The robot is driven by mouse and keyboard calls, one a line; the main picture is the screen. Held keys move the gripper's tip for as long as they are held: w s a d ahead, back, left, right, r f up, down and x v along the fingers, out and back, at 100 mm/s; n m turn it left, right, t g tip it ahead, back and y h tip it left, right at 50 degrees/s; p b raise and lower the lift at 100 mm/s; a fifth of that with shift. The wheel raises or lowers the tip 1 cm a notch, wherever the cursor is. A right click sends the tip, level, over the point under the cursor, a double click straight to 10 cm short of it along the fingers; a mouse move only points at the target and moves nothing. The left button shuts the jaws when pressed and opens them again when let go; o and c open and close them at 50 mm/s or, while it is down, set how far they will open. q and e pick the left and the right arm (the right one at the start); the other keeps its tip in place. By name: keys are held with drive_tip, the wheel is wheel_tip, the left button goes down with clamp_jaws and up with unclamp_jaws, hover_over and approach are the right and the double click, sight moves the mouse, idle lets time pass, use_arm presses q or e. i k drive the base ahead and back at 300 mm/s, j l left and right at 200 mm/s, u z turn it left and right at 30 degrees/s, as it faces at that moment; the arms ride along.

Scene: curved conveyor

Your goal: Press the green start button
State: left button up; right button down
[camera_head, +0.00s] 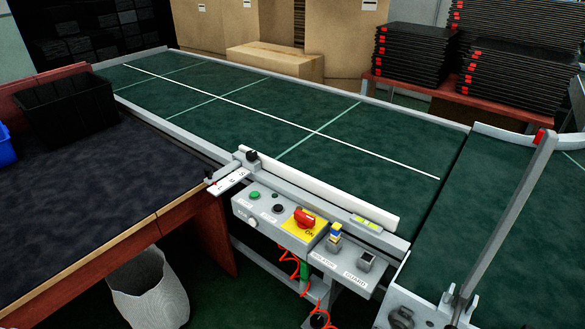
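The green start button (255,196) is a small round green cap on the upper left of the grey control box (262,226). The box is fixed to the near side of the conveyor (240,110), at the middle of the head view. A black button (278,209) sits to the right of the green one. Further right is a red switch (305,218) on a yellow plate. Neither of my grippers shows in this view, and nothing covers the green button.
A dark-topped table (95,205) with a black crate (67,108) stands at the left. A white bin (150,290) is below it. Orange coiled cable (300,272) hangs under the box. Cardboard boxes (275,62) stand behind.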

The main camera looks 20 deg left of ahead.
sight(254, 195)
drive_tip(key=i+j+z, duration=0.1)
drive_tip(key=j, duration=0.25)
drive_tip(key=i+j, duration=0.25)
drive_tip(key=j, duration=0.15)
drive_tip(key=i+j+z, duration=0.15)
drive_tip(key=j, duration=0.2)
drive_tip(key=i+j, duration=0.2)
drive_tip(key=j, duration=0.2)
drive_tip(key=i+j+z, duration=0.15)
drive_tip(key=j, duration=0.2)
drive_tip(key=i+j, duration=0.1)
drive_tip(key=j, duration=0.3)
drive_tip(key=z, duration=0.05)
